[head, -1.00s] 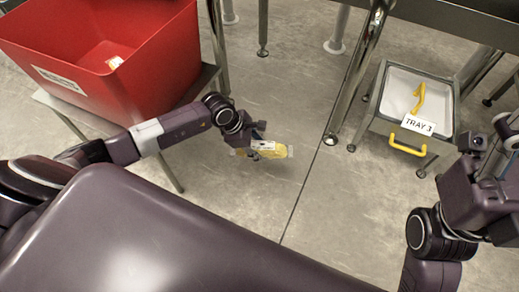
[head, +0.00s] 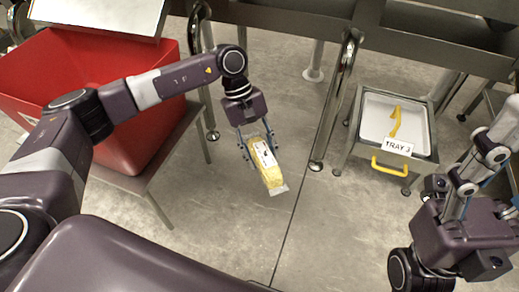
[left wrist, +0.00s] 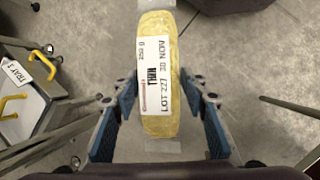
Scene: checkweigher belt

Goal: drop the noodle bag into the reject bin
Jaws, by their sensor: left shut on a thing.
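The noodle bag (head: 264,160) is a yellow pack with clear ends and a white printed label. My left gripper (head: 257,145) is shut on it and holds it above the open floor, to the right of the bin. In the left wrist view the bag (left wrist: 158,110) sits lengthwise between the two blue-padded fingers (left wrist: 160,105). The red reject bin (head: 150,130) stands at the left on a metal stand; my left arm crosses in front of it and hides part of it. My right gripper (head: 488,165) is at the right edge, its fingers apart with nothing seen between them.
A white tray (head: 375,120) labelled TRAY 3, with yellow handles, sits in a metal stand at the right. A metal frame with legs (head: 335,100) runs across the back. The floor (head: 235,235) between bin and tray is clear.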

